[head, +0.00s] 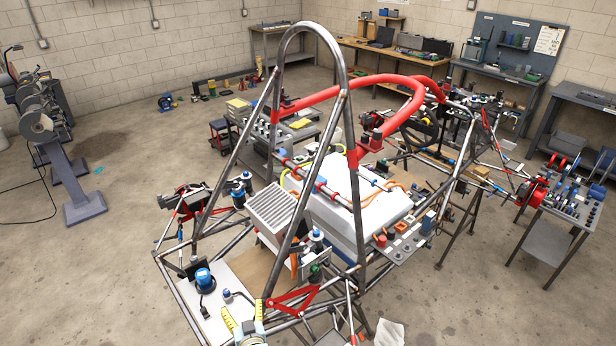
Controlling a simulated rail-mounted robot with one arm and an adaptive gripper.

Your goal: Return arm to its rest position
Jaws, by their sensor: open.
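My gripper (242,309) is at the bottom of the head view, left of centre, in front of the tube chassis. Its two yellow fingers stand apart and point away from the camera, with nothing visible between them. It appears over or close to the near edge of a white plate (222,320) on the chassis; the exact gap is hard to tell. The tube chassis (350,125) fills the middle of the view, with a tall grey hoop and red padded bars. Most of my arm is out of view below the frame.
A blue round part (204,279) and a small blue-capped part (227,295) are on the plate near my gripper. A red bracket (295,299) and chassis tubes are close on the right. A cart with tools (545,245) stands at right. The floor at lower left is clear.

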